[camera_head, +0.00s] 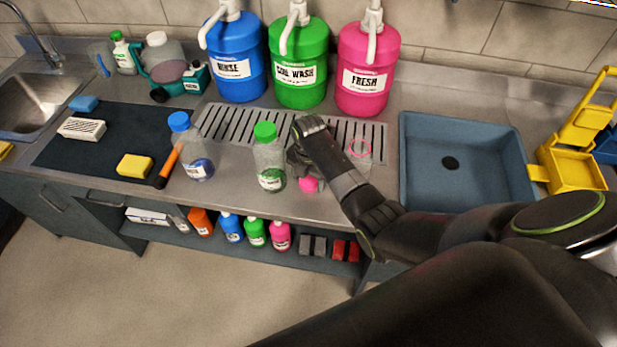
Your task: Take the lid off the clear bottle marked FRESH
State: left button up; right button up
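A clear bottle with a pink ring at its open-looking top (361,148) stands at the drain grate's right end, partly hidden by my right forearm. Its label is not readable. A pink lid (308,185) shows just under my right gripper (301,170), left of that bottle. I cannot tell whether the fingers hold the lid or it rests on the counter. The fingers are mostly hidden behind my wrist. The large pink FRESH pump jug (366,70) stands behind. My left gripper is out of view.
A clear bottle with a green lid (269,158) stands close left of my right gripper. A blue-lidded bottle (191,147) and an orange-handled brush (167,165) are farther left. Blue (234,60) and green (299,65) jugs stand behind. A blue basin (413,130) is right.

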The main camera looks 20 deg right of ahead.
aim_at(309, 181)
jog(key=shift+r, duration=0.2)
notch_tip(309, 181, up, 12)
dwell(0.6)
